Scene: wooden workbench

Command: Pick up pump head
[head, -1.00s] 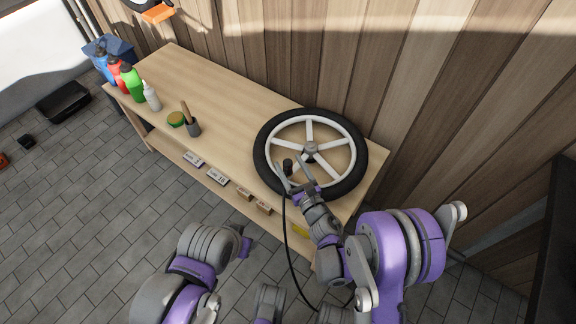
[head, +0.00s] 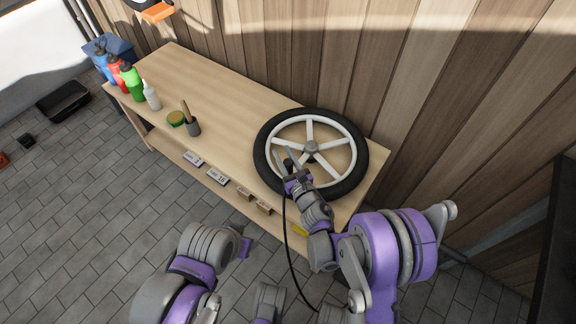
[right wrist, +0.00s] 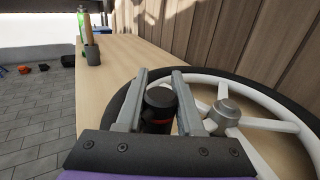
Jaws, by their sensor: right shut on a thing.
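The pump head is a small black cylinder (right wrist: 158,103) with a red mark low on it, standing between the two grey fingers in the right wrist view. In the head view it is a small dark shape (head: 293,171) at the near left edge of the wheel. My right gripper (head: 285,157) is shut on it, over the wheel's near left rim; its fingers also show in the right wrist view (right wrist: 160,78). A black hose (head: 286,235) hangs from near the pump head toward the floor. My left arm shows at the lower left, but its fingers do not show.
A spoked wheel with a black tyre (head: 263,140) lies on the workbench (head: 225,95). A dark cup (head: 193,129), a green tin (head: 176,118) and several bottles (head: 132,83) stand to the left. Small boxes sit along the shelf below. The bench middle is clear.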

